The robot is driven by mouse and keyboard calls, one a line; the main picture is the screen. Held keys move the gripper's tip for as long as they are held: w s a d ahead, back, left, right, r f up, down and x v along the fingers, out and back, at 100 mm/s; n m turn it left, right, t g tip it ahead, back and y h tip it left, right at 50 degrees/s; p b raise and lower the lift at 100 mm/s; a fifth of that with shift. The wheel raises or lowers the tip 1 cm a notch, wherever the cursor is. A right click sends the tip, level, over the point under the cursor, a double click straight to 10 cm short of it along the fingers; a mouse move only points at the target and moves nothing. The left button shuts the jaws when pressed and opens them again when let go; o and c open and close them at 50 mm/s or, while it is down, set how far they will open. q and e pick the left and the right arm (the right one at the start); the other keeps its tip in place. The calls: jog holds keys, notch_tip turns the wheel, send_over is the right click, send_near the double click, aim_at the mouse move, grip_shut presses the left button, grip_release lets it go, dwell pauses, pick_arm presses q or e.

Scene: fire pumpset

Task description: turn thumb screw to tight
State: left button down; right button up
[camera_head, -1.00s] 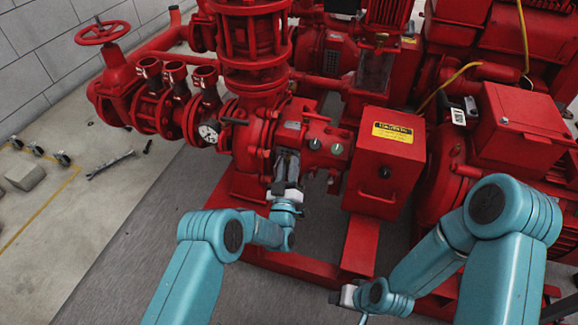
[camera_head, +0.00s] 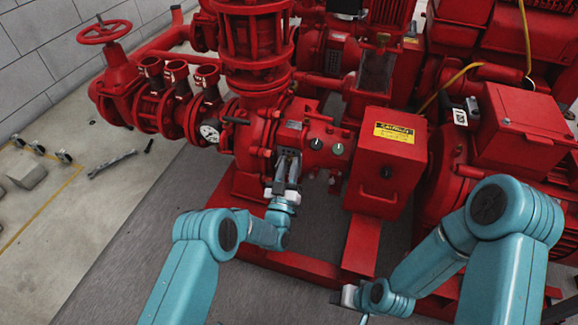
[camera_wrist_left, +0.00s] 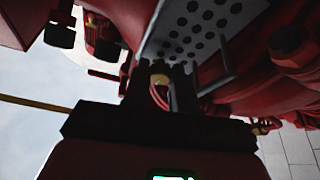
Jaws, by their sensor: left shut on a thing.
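My left gripper (camera_head: 288,160) reaches up to the front of the red pump, just below a grey perforated plate. In the left wrist view its dark fingers (camera_wrist_left: 160,74) are close together around a small brass-coloured piece (camera_wrist_left: 159,81), which appears to be the thumb screw. The fingers hide most of it, and its turn angle cannot be read. In the head view the screw is hidden behind the fingers. My right gripper (camera_head: 348,297) is low at the right, away from the pump; its fingers are too unclear to judge.
The perforated plate (camera_wrist_left: 200,28) is close beside the left fingers. A red box with a yellow caution label (camera_head: 393,132) stands right of the left gripper. A pressure gauge (camera_head: 210,132) and valves are at left. A wrench (camera_head: 112,163) lies on the floor.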

pick_arm(q)
jog(key=c, duration=0.9)
grip_release()
jog(key=shift+a, duration=0.1)
